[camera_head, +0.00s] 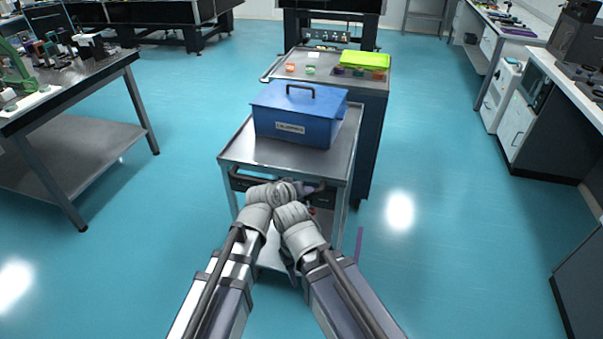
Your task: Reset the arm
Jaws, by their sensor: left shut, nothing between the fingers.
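My two arms reach in from the bottom of the head view, and their grey wrists are close together in front of the cart. My left gripper (312,187) is shut and empty, just in front of the cart's front edge. My right gripper is hidden behind the arms. A blue lidded box (300,115) with a dark handle and a white label sits on the metal cart (240,151), beyond both wrists and apart from them.
A second cart (376,85) behind holds a bright green tray (365,60) and several small coloured items. A dark-legged table (85,87) stands at the left. A white-topped counter (570,87) runs along the right. Blue floor is clear on both sides of the cart.

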